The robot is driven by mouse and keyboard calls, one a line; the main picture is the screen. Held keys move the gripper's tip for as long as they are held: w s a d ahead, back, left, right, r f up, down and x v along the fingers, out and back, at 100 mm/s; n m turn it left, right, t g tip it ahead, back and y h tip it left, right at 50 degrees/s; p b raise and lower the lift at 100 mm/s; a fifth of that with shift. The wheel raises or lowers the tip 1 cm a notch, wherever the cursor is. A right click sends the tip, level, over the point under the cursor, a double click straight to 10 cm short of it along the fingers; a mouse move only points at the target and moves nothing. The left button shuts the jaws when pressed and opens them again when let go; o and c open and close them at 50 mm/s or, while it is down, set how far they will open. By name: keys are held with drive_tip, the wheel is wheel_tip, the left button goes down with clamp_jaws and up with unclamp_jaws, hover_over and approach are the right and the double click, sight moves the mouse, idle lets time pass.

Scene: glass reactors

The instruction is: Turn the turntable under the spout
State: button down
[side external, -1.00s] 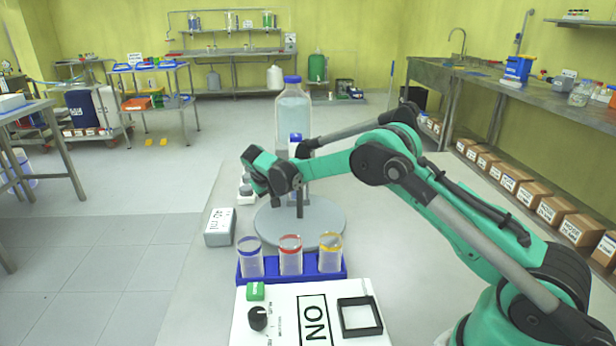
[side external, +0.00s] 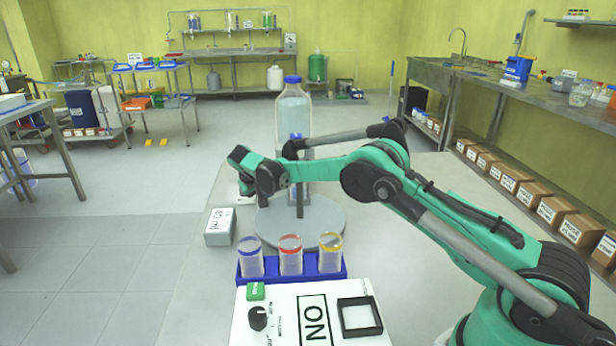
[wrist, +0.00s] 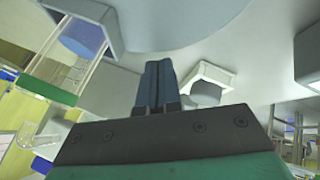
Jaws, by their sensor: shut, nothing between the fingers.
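The round grey turntable (side external: 325,218) lies on the bench in the side view, behind the vial rack. A dark upright rod (side external: 299,202) stands at it. A tall clear bottle with a blue cap (side external: 292,112) rises behind; the spout cannot be made out clearly. My gripper (side external: 267,182) is at the turntable's left side, pointing down, its fingertips hard to see there. In the wrist view my gripper (wrist: 158,66) has its two dark fingers shut together and empty, over a pale surface. Whether it touches the turntable cannot be told.
A blue rack (side external: 292,275) holding three vials with blue, red and yellow rims stands in front. A white panel (side external: 280,330) with a dial is nearest the camera. A labelled grey box (side external: 219,228) is left of the turntable.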

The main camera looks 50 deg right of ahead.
drive_tip(key=s+a+r+n+t+y, duration=0.15)
drive_tip(key=a+r, duration=0.25)
drive_tip(key=r, duration=0.4)
drive_tip(key=s+a+r+y, duration=0.1)
drive_tip(key=s+a+r, duration=0.1)
drive_tip(key=a+r, duration=0.35)
drive_tip(key=s+a+f+n+t+y, duration=0.1)
drive_tip(key=s+y, duration=0.1)
drive_tip(key=s, duration=0.9)
drive_tip(key=s+a+f+n+t+y, duration=0.1)
drive_tip(key=s+y, duration=0.1)
drive_tip(key=s, duration=0.9)
drive_tip(key=shift+s+a+n+t, duration=0.2)
drive_tip(key=shift+a+n+t, duration=0.05)
drive_tip(key=shift+n+t, duration=0.1)
